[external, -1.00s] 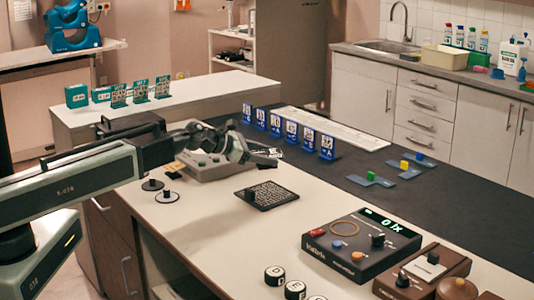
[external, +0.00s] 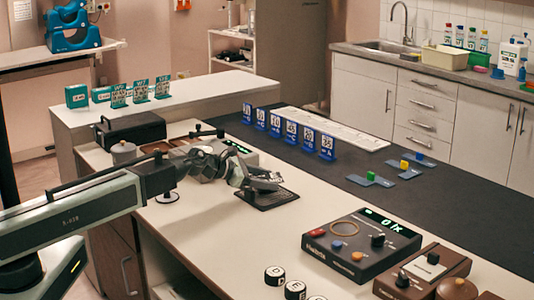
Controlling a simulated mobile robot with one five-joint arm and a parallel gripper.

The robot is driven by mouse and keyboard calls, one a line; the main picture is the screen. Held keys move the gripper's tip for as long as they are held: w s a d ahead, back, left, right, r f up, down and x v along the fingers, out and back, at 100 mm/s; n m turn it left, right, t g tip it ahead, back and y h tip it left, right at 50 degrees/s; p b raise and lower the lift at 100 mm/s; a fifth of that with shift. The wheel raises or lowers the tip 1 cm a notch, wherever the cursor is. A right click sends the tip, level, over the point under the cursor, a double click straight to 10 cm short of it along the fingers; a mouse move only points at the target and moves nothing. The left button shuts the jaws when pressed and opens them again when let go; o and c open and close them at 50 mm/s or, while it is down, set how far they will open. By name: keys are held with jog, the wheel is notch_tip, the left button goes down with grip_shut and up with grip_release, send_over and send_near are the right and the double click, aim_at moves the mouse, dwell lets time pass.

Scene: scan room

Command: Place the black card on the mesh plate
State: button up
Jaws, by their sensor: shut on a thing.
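My gripper (external: 265,179) is low over the mesh plate, shut on a thin dark card (external: 268,187). The card is small and partly covered by the fingers. I cannot tell whether it touches the plate. The mesh plate (external: 266,204) is a flat black square with a fine pale pattern, lying on the white bench top. My gripper and the card hide its middle and far part. Only its near edge and side corners show clearly.
A dark control box (external: 345,247) with a green display stands to the right. Black round pieces (external: 275,275) stand at the front edge. Blue numbered stands (external: 290,132) line the dark mat behind. Bench between plate and control box is clear.

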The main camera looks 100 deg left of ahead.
jog(key=shift+f+b, duration=0.55)
jog(key=shift+f, duration=0.05)
jog(key=o, duration=1.4)
jog(key=shift+o, duration=0.2)
jog(key=shift+r, duration=0.2)
jog(key=shift+r+p, duration=0.3)
jog(key=shift+p, duration=0.2)
jog(key=p+v, duration=0.3)
jog(key=v, duration=0.4)
jog(key=shift+s+d+r, duration=0.25)
jog(key=shift+r, duration=0.05)
jog(key=shift+a+f, duration=0.1)
